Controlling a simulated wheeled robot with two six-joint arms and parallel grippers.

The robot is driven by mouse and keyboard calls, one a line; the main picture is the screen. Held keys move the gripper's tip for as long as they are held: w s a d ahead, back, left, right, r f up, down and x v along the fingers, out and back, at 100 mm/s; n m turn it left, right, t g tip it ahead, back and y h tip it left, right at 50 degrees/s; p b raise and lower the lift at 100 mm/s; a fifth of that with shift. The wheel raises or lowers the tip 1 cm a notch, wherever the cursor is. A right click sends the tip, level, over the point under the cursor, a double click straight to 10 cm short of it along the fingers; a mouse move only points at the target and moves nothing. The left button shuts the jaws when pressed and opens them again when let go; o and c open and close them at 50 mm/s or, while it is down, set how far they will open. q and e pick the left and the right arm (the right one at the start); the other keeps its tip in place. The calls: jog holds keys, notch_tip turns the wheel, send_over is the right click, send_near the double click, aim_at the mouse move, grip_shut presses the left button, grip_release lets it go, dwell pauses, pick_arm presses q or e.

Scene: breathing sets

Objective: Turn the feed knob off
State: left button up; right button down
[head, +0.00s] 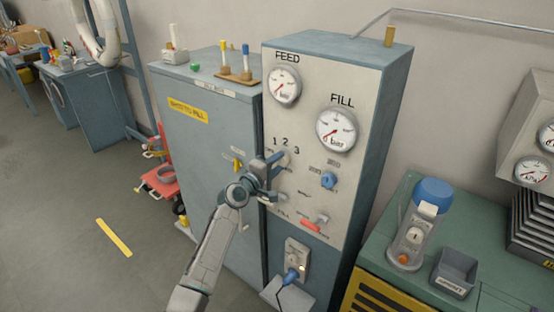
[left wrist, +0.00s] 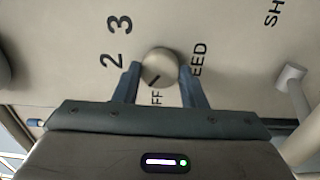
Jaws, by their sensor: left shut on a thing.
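The feed knob (left wrist: 160,65) is a round grey knob with a dark mark near its lower left edge in the left wrist view. The digits 2 and 3 stand to its upper left, partly readable OFF lettering below it and FEED to its right. My left gripper (left wrist: 160,84) is shut on the knob, one finger on each side. In the head view the gripper (head: 272,168) is at the panel below the digits 1, 2, 3 and covers part of the knob. My right gripper is not in view.
The grey panel (head: 355,85) carries a FEED gauge (head: 284,85), a FILL gauge (head: 336,130), a blue knob (head: 329,180) and a red-handled lever (head: 312,224). A blue plug (head: 291,275) is below. A green bench (head: 400,184) stands at right. Open floor lies at left.

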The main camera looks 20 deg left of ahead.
pick_arm(q)
jog(key=n+p, duration=0.2)
jog(key=n, duration=0.1)
jog(key=shift+r+n, duration=0.1)
jog(key=shift+n, duration=0.2)
jog(key=shift+n+p, duration=0.75)
jog(key=shift+n, duration=0.95)
jog(key=o, duration=1)
jog(key=shift+f, duration=0.2)
jog(key=b+v, duration=0.1)
jog(key=v, duration=0.9)
jog(key=shift+s+a+r, duration=0.1)
jog(key=shift+s+a, duration=0.05)
jog(key=shift+s, duration=0.2)
